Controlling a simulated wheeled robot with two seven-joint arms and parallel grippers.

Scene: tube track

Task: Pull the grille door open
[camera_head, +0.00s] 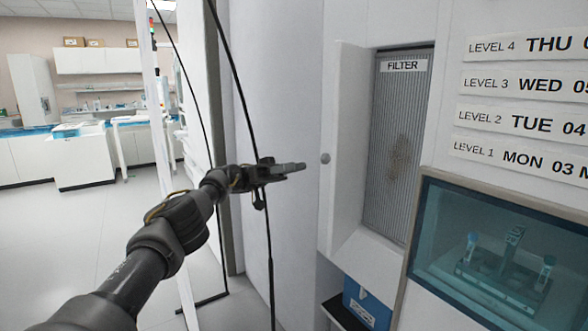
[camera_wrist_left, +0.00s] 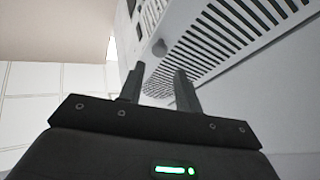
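The grille door (camera_head: 343,145) stands swung out from the wall beside the filter recess, seen at a steep angle in the head view. Its round grey knob (camera_head: 325,158) is at its left edge. The wrist view shows the door's slotted grille (camera_wrist_left: 222,48) and the knob (camera_wrist_left: 158,47) beyond my fingertips. My left gripper (camera_head: 297,167) is to the left of the knob, apart from it. Its fingers (camera_wrist_left: 156,80) are spread with nothing between them. My right gripper is in neither view.
A dirty pleated filter (camera_head: 402,150) labelled FILTER is exposed in the recess. A glass-fronted compartment with a tube rack (camera_head: 500,275) is at lower right, below level signs (camera_head: 525,85). A blue box (camera_head: 365,305) sits below the recess. Open floor (camera_head: 90,245) lies left.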

